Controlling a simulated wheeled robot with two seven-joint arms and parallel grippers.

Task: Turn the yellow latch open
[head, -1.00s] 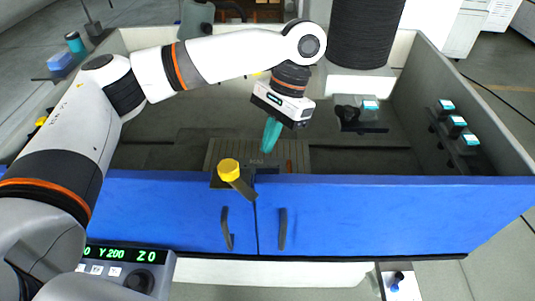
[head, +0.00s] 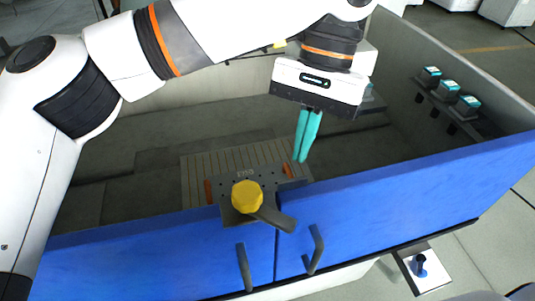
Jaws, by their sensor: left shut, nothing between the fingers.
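The yellow latch (head: 247,197) has a round yellow knob on a dark plate at the top edge of the blue doors (head: 375,208). Its dark lever (head: 275,217) points to the lower right, across the seam between the two doors. My left gripper (head: 300,158) hangs above and to the right of the latch, over the tank side of the doors. Its teal fingers are together, point down, and hold nothing. They are apart from the latch and lever. My right gripper is not in the view.
Two dark door handles, one left (head: 243,267) and one right (head: 314,250), stick out below the latch. A slatted plate (head: 196,170) lies in the grey tank behind the doors. Several teal-topped boxes (head: 449,90) line the right wall. A white tray (head: 425,270) is at lower right.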

